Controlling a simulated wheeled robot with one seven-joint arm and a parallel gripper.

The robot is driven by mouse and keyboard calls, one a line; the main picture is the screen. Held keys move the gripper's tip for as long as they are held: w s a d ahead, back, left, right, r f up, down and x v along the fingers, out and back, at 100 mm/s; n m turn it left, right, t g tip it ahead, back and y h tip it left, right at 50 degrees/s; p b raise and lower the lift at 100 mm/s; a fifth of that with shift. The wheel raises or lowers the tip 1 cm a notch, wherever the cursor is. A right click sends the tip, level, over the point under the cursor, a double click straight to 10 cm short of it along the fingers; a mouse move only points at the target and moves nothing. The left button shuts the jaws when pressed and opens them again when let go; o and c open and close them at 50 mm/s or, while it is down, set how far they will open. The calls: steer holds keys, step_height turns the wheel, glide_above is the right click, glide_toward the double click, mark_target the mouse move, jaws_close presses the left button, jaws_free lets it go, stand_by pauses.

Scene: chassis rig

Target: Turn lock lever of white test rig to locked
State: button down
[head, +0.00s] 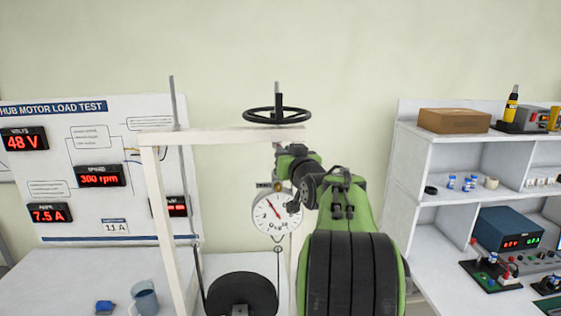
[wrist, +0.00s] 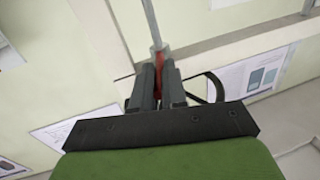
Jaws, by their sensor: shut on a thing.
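The white test rig (head: 217,136) stands in the middle of the head view, with a black handwheel (head: 277,116) on top of its crossbeam. A round dial gauge (head: 270,216) hangs below the beam. In the wrist view my gripper (wrist: 158,84) is shut on a narrow red piece (wrist: 160,61), which looks like the lock lever. A grey rod (wrist: 151,22) rises beyond it. In the head view my arm covers the right of the rig, so the lever and fingertips are hidden there. I cannot tell the lever's setting.
A black wheel (head: 242,293) sits low in the rig. A blue-grey mug (head: 145,299) and a small blue item (head: 104,307) are at lower left. A display board (head: 108,215) with red readouts stands behind. White shelves (head: 420,165) with boxes and instruments are at right.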

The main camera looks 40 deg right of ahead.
steer(key=shift+s+d+n+t+y+p, duration=0.1)
steer(key=shift+d+n+t+y+p, duration=0.15)
steer(key=shift+d+n+y, duration=0.45)
steer(key=shift+s+d+n+t+y+p, duration=0.15)
steer(key=shift+n+t+y+p, duration=0.25)
steer(key=shift+y, duration=0.55)
steer(key=shift+s+d+n+t+y+p, duration=0.15)
steer(key=shift+d+n+y, duration=0.2)
steer(key=shift+n+y, duration=0.4)
steer(key=shift+y, duration=0.4)
steer(key=c, duration=1.2)
jaws_free()
steer(key=shift+w+f, duration=0.1)
steer(key=shift+w, duration=0.05)
steer(key=shift+o, duration=0.2)
steer(key=s+a+b, duration=0.2)
steer(key=s+b, duration=0.3)
steer(key=s, duration=1)
steer(key=shift+s, duration=0.35)
